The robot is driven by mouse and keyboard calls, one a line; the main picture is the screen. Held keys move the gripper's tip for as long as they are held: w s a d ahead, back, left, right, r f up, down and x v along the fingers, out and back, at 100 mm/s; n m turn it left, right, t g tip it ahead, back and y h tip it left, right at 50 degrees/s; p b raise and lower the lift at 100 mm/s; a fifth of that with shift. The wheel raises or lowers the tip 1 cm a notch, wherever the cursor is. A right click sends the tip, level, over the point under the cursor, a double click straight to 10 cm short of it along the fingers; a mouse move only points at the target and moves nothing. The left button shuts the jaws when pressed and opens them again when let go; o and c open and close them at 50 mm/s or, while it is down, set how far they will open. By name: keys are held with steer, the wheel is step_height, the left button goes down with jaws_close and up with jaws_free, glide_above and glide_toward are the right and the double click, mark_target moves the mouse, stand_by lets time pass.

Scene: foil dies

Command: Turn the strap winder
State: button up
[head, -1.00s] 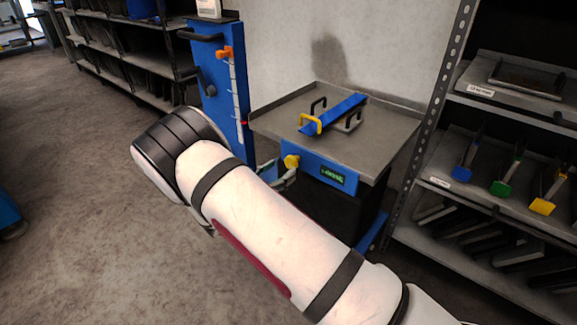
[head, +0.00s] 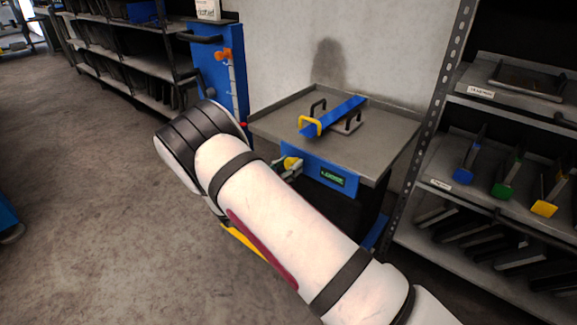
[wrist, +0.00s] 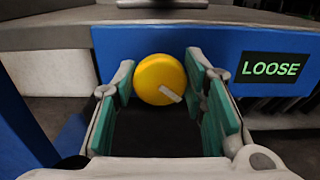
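The strap winder is a round yellow knob (wrist: 158,78) with a pale pointer mark, on the blue front panel (wrist: 220,42) of a grey table. In the wrist view my gripper (wrist: 160,85) is open, with its green-padded fingers to the left and right of the knob. The right finger looks close to the knob; I cannot tell whether either touches. A display (wrist: 271,67) right of the knob reads "LOOSE". In the head view the knob (head: 291,163) is partly hidden by my gripper and arm. A blue strap bar (head: 340,113) with a yellow handle lies on the tabletop.
The grey table (head: 270,120) has a raised rim. A blue upright panel (head: 215,75) with an orange knob stands left of it. A shelf rack (head: 470,200) with coloured-handled tools stands close on the right. Open floor (head: 80,200) lies to the left.

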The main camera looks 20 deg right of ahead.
steer(key=shift+m, duration=0.4)
steer(key=m+b, duration=0.1)
steer(key=m, duration=0.4)
steer(key=shift+s+f+m, duration=0.1)
steer(key=shift+s+m, duration=0.05)
steer(key=shift+m, duration=0.25)
stand_by(0.4)
steer(key=o, duration=1.2)
steer(key=shift+c, duration=0.2)
steer(key=v, duration=1.2)
